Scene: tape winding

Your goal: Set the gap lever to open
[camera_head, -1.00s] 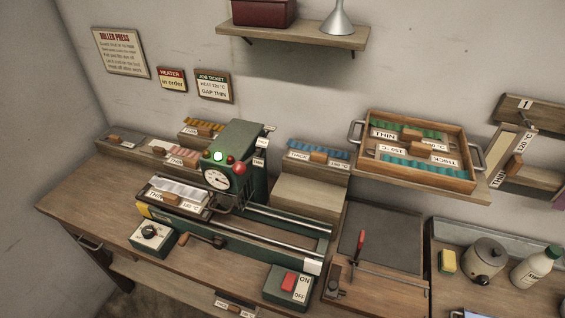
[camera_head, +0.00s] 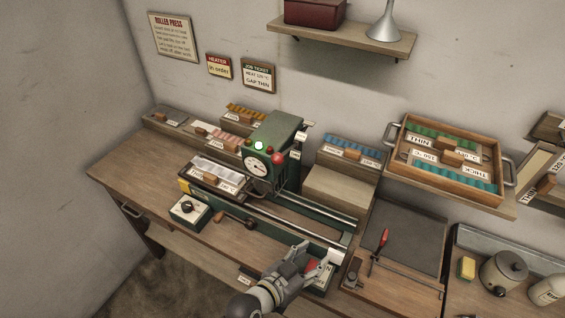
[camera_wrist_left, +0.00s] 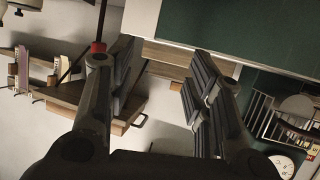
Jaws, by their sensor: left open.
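The green roller press (camera_head: 277,136) stands on the wooden bench, with a lit green lamp, a red knob and a round gauge (camera_head: 257,164). Small white labels (camera_head: 301,137) sit on its right side; I cannot clearly make out the gap lever or its setting. My left gripper (camera_head: 318,259) is over the right front end of the press bed, apart from the labels, and partly covers the ON/OFF box (camera_head: 321,291). In the left wrist view its fingers (camera_wrist_left: 160,82) are apart with nothing between them. The gauge also shows there (camera_wrist_left: 283,165). My right gripper is not in view.
A job ticket (camera_head: 258,77) on the wall reads GAP THIN. A tray (camera_head: 395,175) of teal and green pieces is at the right. A labelled sample holder (camera_head: 218,174) lies on the press's left end. A dial box (camera_head: 188,210) and a crank (camera_head: 236,220) are in front.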

